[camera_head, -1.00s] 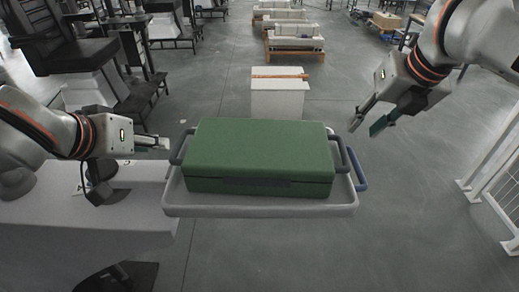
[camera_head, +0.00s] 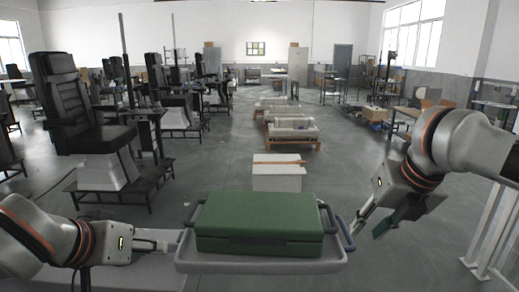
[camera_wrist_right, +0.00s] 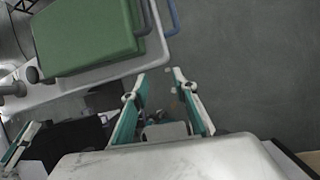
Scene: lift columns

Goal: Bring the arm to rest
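A green case (camera_head: 258,222) lies on a pale grey tray (camera_head: 260,267) with grey handles and a blue handle at its right. The case also shows at upper left in the right wrist view (camera_wrist_right: 85,35). My left gripper (camera_head: 160,246) is just left of the tray's left handle. Its fingers show edge-on, so their opening is unclear. My right gripper (camera_head: 364,234) is right of the tray, beside the blue handle (camera_head: 346,235). In the right wrist view its fingers (camera_wrist_right: 163,75) are apart, with nothing between them.
A grey-white table (camera_head: 130,276) stands below my left gripper. A white box (camera_head: 278,177) stands on the floor behind the case. A black chair (camera_head: 75,100) on a stand is at the left, and a white railing (camera_head: 487,235) is at the right.

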